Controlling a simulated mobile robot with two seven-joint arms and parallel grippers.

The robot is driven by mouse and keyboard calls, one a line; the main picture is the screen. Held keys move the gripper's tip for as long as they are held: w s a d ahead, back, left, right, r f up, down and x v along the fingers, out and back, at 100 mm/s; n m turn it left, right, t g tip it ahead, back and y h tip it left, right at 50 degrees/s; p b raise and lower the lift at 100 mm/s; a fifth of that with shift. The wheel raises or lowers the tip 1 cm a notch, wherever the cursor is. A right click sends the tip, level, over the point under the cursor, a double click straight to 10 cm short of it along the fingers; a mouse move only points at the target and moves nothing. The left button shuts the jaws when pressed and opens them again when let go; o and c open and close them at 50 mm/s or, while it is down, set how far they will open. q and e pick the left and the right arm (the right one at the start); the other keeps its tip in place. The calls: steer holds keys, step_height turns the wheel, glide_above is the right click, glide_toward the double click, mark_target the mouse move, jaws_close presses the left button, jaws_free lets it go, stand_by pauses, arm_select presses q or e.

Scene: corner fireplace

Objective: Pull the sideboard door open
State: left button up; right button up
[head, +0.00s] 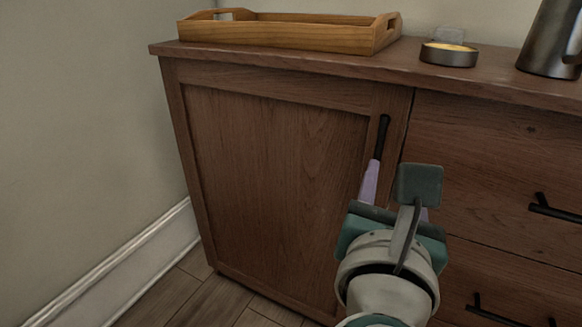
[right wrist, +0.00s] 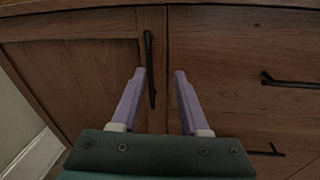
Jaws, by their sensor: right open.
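The sideboard door (head: 270,170) is a brown wooden panel at the left of the sideboard, and it is shut. Its black vertical handle (head: 383,137) sits near the door's right edge; it also shows in the right wrist view (right wrist: 149,65). My right gripper (right wrist: 158,73) is open and empty, with two lilac fingers. In the right wrist view the handle lies between the fingertips, close to the left finger. I cannot tell whether they touch. In the head view my right gripper (head: 392,190) covers the handle's lower part. My left gripper is not in view.
A wooden tray (head: 280,33), a small round dish (head: 449,55) and a dark metal jug (head: 550,40) stand on the sideboard top. Drawers with black handles (head: 555,208) are to the right. A wall and baseboard (head: 130,250) are at the left.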

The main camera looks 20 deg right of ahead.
mark_target(377, 158)
steer(key=shift+n+t, duration=0.5)
steer(key=shift+n, duration=0.4)
steer(key=w+d+f+b, duration=0.1)
steer(key=w, duration=0.2)
steer(key=w+d+f+b, duration=0.1)
steer(key=w+d+b, duration=0.1)
steer(key=w+d+f+b, duration=0.1)
steer(key=w+d, duration=0.1)
steer(key=w, duration=0.1)
steer(key=shift+w, duration=0.35)
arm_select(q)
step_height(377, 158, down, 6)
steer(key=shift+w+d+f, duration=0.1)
arm_select(e)
steer(key=shift+a, duration=0.1)
steer(key=c, duration=0.7)
jaws_close()
